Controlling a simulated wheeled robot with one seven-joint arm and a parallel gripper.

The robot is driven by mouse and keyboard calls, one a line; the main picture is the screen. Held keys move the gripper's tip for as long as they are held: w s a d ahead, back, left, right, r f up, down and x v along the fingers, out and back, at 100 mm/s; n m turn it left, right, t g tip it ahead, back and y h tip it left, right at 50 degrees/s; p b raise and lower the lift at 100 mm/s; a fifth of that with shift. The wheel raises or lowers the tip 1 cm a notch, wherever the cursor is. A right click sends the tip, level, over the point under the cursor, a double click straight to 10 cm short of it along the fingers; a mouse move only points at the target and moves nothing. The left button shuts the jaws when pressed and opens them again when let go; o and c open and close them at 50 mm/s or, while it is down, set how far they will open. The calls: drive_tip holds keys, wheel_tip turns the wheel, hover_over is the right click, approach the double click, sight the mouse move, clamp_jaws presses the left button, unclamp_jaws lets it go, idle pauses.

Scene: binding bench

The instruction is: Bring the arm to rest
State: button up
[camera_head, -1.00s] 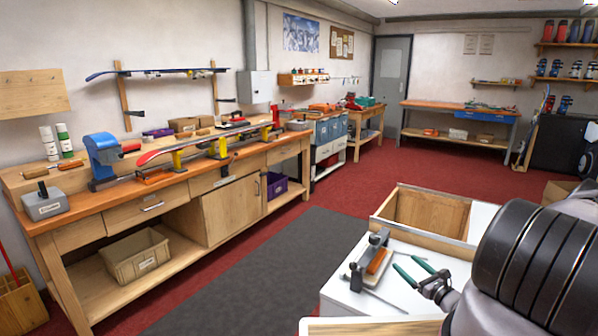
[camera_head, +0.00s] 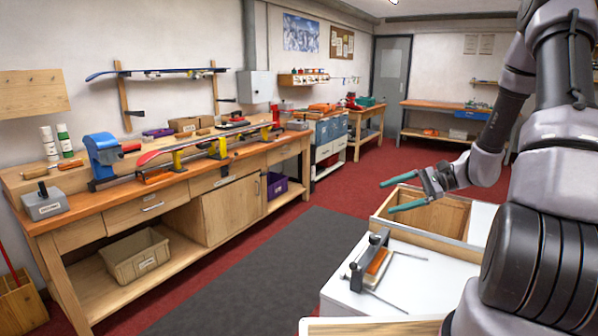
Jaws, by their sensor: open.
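My gripper (camera_head: 392,196) is open and empty, with its two green fingers pointing left. It is in the air in front of the open wooden bin of the white cabinet (camera_head: 452,268), apart from the things around it. My arm is raised and folded at the right side of the view, hiding part of the room behind it.
A tool with an orange-brown block (camera_head: 377,262) and a thin metal rod (camera_head: 408,255) lie on the white cabinet below my gripper. A long workbench (camera_head: 120,205) with a clamped ski stands at left. The grey floor mat (camera_head: 265,280) between is clear.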

drive_tip(key=s+r+n+t+h, duration=0.2)
drive_tip(key=s+r+n+h, duration=0.2)
drive_tip(key=s+r, duration=0.5)
drive_tip(key=s+a+r+n+t+h, duration=0.1)
drive_tip(key=s+r+n+h, duration=0.3)
drive_tip(key=s+r, duration=0.6)
wheel_tip(320, 180, up, 7)
drive_tip(key=t+h, duration=0.1)
drive_tip(key=h, duration=0.1)
drive_tip(key=shift+s+a+n+t+h, duration=0.15)
drive_tip(key=shift+s+n+t+h, duration=0.15)
drive_tip(key=shift+n+t+h, duration=0.1)
